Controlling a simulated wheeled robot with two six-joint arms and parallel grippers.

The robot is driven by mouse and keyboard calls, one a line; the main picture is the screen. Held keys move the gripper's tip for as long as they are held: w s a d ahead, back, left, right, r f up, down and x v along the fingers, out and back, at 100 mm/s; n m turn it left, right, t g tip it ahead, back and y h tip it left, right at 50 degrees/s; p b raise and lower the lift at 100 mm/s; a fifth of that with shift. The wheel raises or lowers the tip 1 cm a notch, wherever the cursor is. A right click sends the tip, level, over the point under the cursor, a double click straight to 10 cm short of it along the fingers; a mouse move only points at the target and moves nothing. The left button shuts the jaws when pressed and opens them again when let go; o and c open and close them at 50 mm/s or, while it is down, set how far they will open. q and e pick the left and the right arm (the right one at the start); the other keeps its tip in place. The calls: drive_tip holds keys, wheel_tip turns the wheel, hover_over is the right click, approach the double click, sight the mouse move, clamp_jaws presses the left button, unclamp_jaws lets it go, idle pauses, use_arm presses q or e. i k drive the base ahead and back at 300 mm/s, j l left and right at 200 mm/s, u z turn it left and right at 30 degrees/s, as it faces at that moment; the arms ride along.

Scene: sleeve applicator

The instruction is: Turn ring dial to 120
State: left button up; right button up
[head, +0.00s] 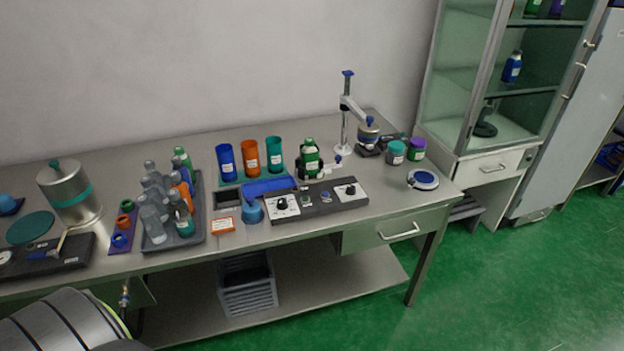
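A dark control panel (316,204) lies near the front edge of the bench. It has a white plate with a black knob (281,204) at its left end. Another white plate with a black knob (350,190) is at its right end. Small buttons sit between them. I cannot tell which knob is the ring dial, and the scale marks are too small to read. At the far left, a dark unit (60,257) carries another white round dial, cut by the picture edge. Neither of my grippers is in view.
A grey tray (206,190) of bottles stands left of the panel. Blue, orange and teal cups, a green bottle (309,158) and a post stand (346,115) are behind it. A round blue-rimmed scale (423,179) is at right. A glass cabinet (480,90) stands beyond the bench.

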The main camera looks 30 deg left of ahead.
sight(282, 204)
drive_tip(key=u, duration=1.25)
